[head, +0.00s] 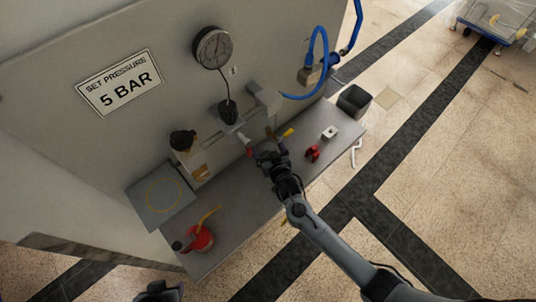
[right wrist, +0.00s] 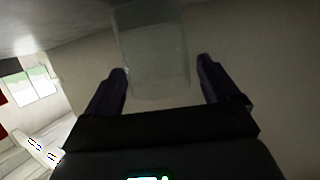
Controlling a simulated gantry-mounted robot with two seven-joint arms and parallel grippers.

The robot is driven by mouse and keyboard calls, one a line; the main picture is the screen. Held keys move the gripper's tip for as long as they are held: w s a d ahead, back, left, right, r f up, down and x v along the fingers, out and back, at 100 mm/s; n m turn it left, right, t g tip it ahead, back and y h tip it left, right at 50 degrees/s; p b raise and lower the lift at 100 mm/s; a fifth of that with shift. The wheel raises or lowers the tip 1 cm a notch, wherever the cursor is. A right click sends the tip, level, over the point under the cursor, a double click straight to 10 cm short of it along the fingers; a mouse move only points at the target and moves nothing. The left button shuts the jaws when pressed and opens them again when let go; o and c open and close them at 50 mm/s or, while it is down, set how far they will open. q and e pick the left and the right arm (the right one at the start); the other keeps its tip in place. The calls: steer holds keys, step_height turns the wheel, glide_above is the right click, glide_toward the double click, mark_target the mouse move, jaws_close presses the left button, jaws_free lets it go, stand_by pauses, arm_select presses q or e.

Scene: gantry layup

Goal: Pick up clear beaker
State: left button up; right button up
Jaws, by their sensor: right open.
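The clear beaker (right wrist: 152,45) shows in the right wrist view as a see-through, pale grey vessel. It stands beyond and between the two fingers of my right gripper (right wrist: 162,70), its lower end reaching to about fingertip level. The right gripper is open, with a wide gap between its dark fingers; I see no contact with the beaker. In the head view my right gripper (head: 268,153) is over the grey bench near the panel, and I cannot make out the beaker there. A dark part of my left gripper (head: 160,291) shows at the bottom edge; its fingers are unclear.
The grey bench (head: 235,225) runs along a panel with a gauge (head: 212,47) and a "5 BAR" sign (head: 120,82). A red round item (head: 200,240) and a grey square plate (head: 160,198) lie left.

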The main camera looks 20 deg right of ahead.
steer(key=c, duration=1.1)
steer(key=shift+o, duration=0.2)
steer(key=shift+r, duration=0.15)
